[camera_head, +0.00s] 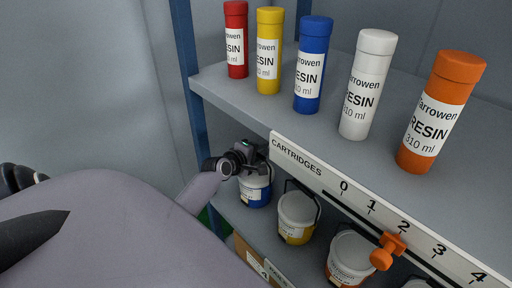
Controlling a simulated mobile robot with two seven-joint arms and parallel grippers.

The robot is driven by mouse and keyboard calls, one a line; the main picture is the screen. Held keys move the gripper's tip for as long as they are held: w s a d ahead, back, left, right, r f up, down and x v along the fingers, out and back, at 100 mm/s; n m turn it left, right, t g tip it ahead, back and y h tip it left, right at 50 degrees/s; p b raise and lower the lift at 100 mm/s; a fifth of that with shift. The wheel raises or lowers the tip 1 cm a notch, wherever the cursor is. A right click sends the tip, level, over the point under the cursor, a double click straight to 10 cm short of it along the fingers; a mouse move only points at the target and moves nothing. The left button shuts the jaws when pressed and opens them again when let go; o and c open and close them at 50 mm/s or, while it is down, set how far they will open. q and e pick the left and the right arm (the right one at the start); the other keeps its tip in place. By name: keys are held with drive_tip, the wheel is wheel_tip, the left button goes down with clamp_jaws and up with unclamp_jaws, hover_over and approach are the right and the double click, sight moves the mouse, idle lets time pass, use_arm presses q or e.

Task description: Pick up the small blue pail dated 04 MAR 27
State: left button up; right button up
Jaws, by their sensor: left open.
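A small blue pail (255,193) with a white label stands on the lower shelf, at the left end of a row of pails. Its label is too small to read, so I cannot tell its date. My left gripper (256,160) is open, right at the top of this pail, and hides part of its lid and rim. I cannot tell whether the fingers touch it. My right gripper is not in view.
A yellow-labelled pail (296,216) and an orange one (350,260) stand to the right. Above, several resin cartridges stand on the upper shelf (300,130), whose numbered front rail (360,200) carries an orange slider (388,250). A cardboard box (250,256) sits below.

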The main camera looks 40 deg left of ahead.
use_arm(q)
clamp_jaws()
drive_tip(key=shift+d, duration=0.1)
idle(1.2)
